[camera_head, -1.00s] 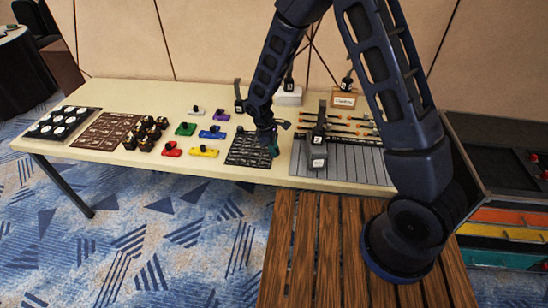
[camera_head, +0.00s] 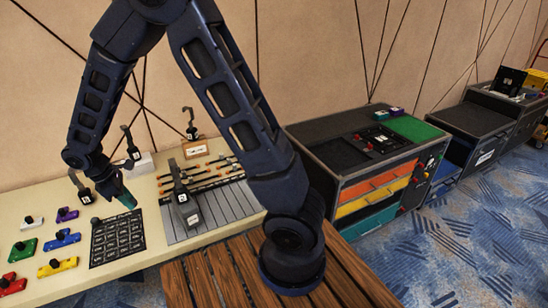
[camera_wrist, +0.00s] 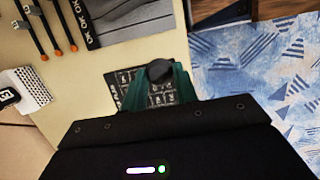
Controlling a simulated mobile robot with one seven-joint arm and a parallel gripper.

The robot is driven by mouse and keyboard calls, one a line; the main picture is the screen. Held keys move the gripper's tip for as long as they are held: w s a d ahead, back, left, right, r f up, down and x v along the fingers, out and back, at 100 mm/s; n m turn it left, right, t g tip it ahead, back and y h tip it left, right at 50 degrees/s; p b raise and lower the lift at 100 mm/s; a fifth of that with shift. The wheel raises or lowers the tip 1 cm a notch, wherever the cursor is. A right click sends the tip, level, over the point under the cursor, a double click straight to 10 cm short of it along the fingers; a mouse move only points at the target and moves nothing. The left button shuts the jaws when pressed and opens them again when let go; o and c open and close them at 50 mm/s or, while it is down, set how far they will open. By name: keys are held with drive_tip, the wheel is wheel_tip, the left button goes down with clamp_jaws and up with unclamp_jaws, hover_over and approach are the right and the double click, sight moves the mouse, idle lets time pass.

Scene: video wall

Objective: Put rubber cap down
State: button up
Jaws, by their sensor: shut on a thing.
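My gripper (camera_head: 126,200) has teal fingers and hangs over the back edge of a dark mat with printed cells (camera_head: 118,240) on the cream table. In the wrist view my gripper (camera_wrist: 157,88) is shut on a small round black rubber cap (camera_wrist: 159,70) at its fingertips. The same mat (camera_wrist: 125,78) shows behind the fingers and cap, partly hidden by them. I cannot tell how far the cap is above it. In the head view the cap cannot be made out in the fingers.
A grey ribbed tray (camera_head: 215,215) stands right of the mat, with several orange-tipped tools behind it. Coloured pieces, such as a yellow one (camera_head: 57,267), lie to the left. A slatted wooden surface (camera_head: 215,285) is in front. A drawer cabinet (camera_head: 375,190) stands to the right.

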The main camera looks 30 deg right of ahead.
drive_tip(key=w+d+m+g, duration=0.1)
drive_tip(key=w+d+m, duration=0.3)
drive_tip(key=w+d, duration=0.95)
drive_tip(key=w+d+m+g, duration=0.1)
drive_tip(key=w+d+m, duration=0.3)
drive_tip(key=w+d, duration=0.95)
drive_tip(key=d+m+y, duration=0.2)
drive_tip(key=d+m, duration=0.3)
drive_tip(key=d, duration=2.2)
drive_tip(key=m+g+y, duration=0.1)
drive_tip(key=m+y, duration=0.1)
drive_tip(key=m, duration=0.5)
hover_over(331, 161)
drive_tip(key=w, duration=0.1)
drive_tip(key=f, duration=1.9)
drive_tip(key=shift+d+f, duration=0.2)
drive_tip(key=shift+d, duration=0.1)
drive_tip(key=shift+f, duration=0.1)
